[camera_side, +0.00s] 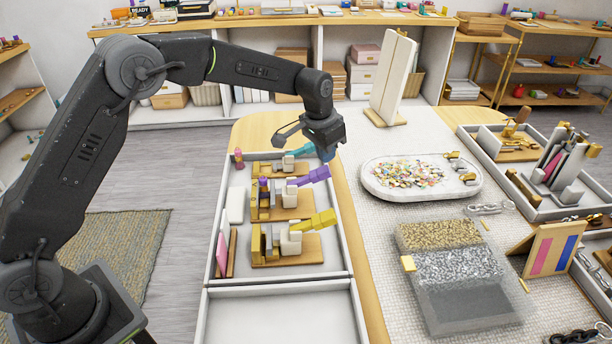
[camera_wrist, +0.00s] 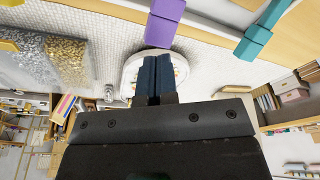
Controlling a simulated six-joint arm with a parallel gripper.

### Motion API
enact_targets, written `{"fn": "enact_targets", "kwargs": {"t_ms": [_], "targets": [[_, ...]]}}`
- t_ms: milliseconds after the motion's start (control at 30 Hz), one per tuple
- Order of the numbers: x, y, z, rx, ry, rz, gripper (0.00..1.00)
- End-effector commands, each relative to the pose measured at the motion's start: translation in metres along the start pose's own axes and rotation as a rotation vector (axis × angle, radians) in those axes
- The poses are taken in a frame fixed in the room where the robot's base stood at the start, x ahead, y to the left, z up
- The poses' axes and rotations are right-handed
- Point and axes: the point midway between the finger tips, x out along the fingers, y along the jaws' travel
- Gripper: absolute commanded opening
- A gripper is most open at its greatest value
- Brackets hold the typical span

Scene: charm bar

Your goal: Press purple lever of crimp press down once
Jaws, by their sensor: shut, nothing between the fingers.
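The purple lever (camera_side: 313,176) belongs to the middle crimp press (camera_side: 280,205) in the tray. It slants up to the right, its free end raised. In the wrist view the purple lever (camera_wrist: 164,24) lies just beyond my fingertips. My gripper (camera_side: 326,156) is shut and empty, pointing down above the raised end of the purple lever. In the wrist view its dark blue fingers (camera_wrist: 157,62) are together. The side view does not clearly show whether they touch the lever; they appear slightly apart from it.
The teal lever (camera_side: 300,152) is close behind, partly beside my gripper; it also shows in the wrist view (camera_wrist: 262,30). The yellow lever (camera_side: 315,221) is in front. An oval tray of beads (camera_side: 470,190) lies to the right. The front tray compartment (camera_side: 280,318) is empty.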

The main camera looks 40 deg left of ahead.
Motion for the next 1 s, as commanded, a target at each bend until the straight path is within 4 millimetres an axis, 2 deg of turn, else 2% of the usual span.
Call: {"fn": "enact_targets", "kwargs": {"t_ms": [267,700,1000], "targets": [[0.003,0.000,0.001,0.000,-0.001,0.000,0.00],[0.027,0.000,0.005,0.000,-0.001,0.000,0.00],[0.033,0.000,0.006,0.000,-0.002,0.000,0.00]]}}
